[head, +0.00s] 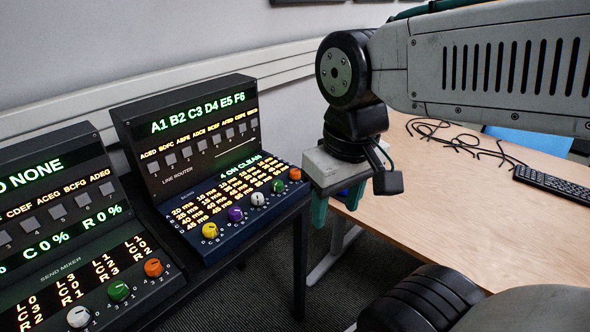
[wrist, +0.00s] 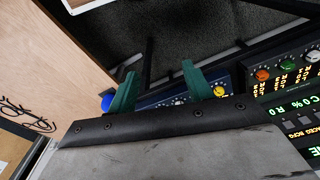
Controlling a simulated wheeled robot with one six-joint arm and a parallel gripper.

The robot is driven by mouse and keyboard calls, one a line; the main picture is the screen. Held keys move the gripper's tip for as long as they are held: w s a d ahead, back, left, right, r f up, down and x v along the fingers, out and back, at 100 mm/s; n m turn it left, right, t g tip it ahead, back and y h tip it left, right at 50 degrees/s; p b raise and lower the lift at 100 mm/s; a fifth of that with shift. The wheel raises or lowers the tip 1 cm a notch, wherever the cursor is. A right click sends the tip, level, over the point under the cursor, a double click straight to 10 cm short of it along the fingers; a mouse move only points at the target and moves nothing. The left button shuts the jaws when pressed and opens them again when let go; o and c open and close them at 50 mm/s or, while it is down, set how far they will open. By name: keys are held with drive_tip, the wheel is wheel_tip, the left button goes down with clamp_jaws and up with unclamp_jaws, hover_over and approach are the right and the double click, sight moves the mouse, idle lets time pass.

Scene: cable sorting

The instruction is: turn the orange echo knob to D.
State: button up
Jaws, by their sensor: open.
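In the head view, an orange knob (head: 295,174) sits at the far right end of a knob row on the blue sloping panel (head: 190,240). Which letter it points to is too small to read. A second orange knob (head: 153,267) is on the send mixer at left; it also shows in the wrist view (wrist: 262,75). My gripper (head: 334,212) has green fingers, hangs just right of the blue panel and is open, apart from the knobs.
Green (head: 277,186), white (head: 257,199), purple (head: 235,214) and yellow (head: 209,230) knobs share the blue panel. The line router (head: 190,140) rises behind it.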

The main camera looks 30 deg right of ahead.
drive_tip(key=w+d+f+g, duration=0.2)
drive_tip(key=w+d, duration=0.1)
drive_tip(key=w, duration=0.6)
drive_tip(key=n, duration=1.7)
hover_over(295, 171)
drive_tip(key=f, duration=0.6)
drive_tip(key=shift+w+f, duration=0.2)
drive_tip(key=shift+f, duration=0.1)
drive_tip(key=shift+w+r+n, duration=0.15)
drive_tip(key=shift+r+n, duration=0.05)
drive_tip(key=shift+n, duration=0.5)
drive_tip(key=shift+f+n, duration=0.2)
drive_tip(key=shift+n, duration=0.5)
drive_tip(key=f, duration=0.7)
drive_tip(key=shift+s+f, duration=0.2)
drive_tip(key=shift+f, duration=0.1)
drive_tip(key=c, duration=1)
